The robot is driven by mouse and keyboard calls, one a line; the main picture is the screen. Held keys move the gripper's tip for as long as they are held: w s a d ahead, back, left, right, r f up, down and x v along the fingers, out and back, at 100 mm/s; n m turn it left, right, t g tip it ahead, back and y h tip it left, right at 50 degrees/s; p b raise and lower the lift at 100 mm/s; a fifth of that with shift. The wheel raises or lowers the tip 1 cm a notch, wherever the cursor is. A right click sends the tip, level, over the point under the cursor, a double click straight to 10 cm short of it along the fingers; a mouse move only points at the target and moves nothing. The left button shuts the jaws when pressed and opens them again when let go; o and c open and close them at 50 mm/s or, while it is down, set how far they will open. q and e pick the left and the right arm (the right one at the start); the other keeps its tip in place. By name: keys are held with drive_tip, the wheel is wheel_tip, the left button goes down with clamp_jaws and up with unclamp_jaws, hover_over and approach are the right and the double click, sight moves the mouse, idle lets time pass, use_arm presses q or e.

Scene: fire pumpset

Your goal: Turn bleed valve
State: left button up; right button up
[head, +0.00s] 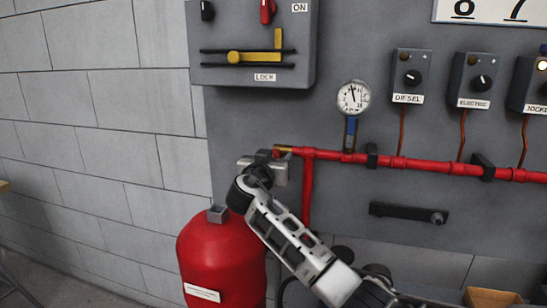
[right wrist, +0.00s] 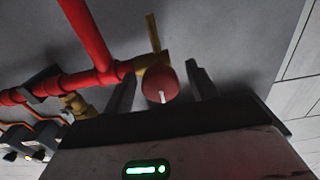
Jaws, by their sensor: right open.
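The bleed valve shows in the right wrist view as a round red knob (right wrist: 161,86) with a white mark on its face, by a brass fitting (right wrist: 152,60) at the end of the red pipe. In the head view only a bit of the brass fitting (head: 283,149) shows at the pipe's left end; my right gripper hides the knob. My right gripper (head: 262,163) is open in front of the valve. In the right wrist view its two dark fingers (right wrist: 161,76) stand on either side of the knob, with gaps visible. My left gripper is not in view.
A red tank (head: 222,258) stands below my right gripper. The red pipe (head: 425,166) runs right along the grey panel, under a pressure gauge (head: 353,97). A control box (head: 252,45) hangs above. A black handle (head: 405,212) sits lower right.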

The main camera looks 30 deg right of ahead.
drive_tip(key=c, duration=1)
